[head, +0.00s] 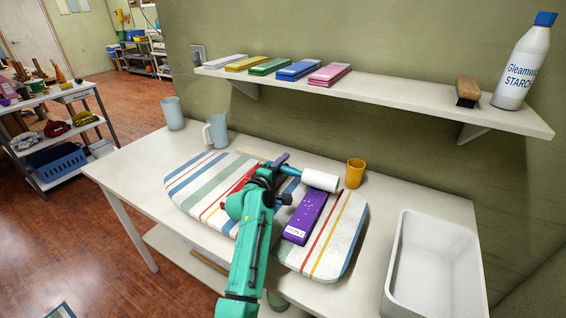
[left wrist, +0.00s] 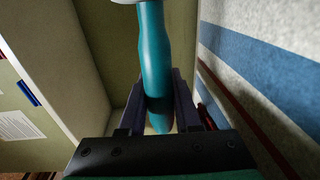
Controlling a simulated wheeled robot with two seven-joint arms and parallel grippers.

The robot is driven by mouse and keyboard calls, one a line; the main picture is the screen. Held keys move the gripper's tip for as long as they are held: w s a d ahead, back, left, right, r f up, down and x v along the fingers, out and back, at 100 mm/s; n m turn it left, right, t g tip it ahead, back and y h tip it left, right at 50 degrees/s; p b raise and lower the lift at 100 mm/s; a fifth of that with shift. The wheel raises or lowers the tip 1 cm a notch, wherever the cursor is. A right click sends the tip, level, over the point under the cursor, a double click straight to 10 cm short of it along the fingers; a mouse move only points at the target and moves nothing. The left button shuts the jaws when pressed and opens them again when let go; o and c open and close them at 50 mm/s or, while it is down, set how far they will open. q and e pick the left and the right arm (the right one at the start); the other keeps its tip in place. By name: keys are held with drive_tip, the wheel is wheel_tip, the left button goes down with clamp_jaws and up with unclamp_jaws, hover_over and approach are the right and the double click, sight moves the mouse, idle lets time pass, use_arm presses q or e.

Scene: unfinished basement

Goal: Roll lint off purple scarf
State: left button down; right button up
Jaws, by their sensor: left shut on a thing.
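The purple scarf (head: 303,222) lies folded in a narrow strip on the striped ironing board (head: 350,226), with small pale specks on it and a white label at its near end. My left gripper (head: 272,174) is shut on the handle of a lint roller. The white roller head (head: 320,180) is at the scarf's far end; I cannot tell whether it touches. In the left wrist view the teal handle (left wrist: 152,60) stands between the two dark fingers (left wrist: 160,112). My right gripper is not in view.
A yellow cup (head: 355,173) stands behind the board, and blue-grey mugs (head: 216,131) stand at the back left. A white basin (head: 436,268) is at the right. The wall shelf (head: 400,99) holds folded cloths, a brush (head: 467,91) and a starch bottle (head: 523,65).

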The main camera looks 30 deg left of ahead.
use_arm(q)
drive_tip(key=shift+f, duration=0.4)
idle(0.5)
drive_tip(key=shift+s, duration=0.25)
drive_tip(key=shift+s+r+p, duration=0.1)
drive_tip(key=shift+s+p, duration=0.5)
drive_tip(key=shift+s, duration=0.45)
drive_tip(key=shift+s+a+p, duration=0.1)
drive_tip(key=shift+s+p, duration=0.85)
drive_tip(key=shift+s, duration=1.65)
drive_tip(key=shift+s+p, duration=0.45)
drive_tip(key=shift+s, duration=1.9)
drive_tip(key=shift+s+a, duration=0.1)
drive_tip(key=shift+s, duration=1.6)
drive_tip(key=shift+w, duration=0.1)
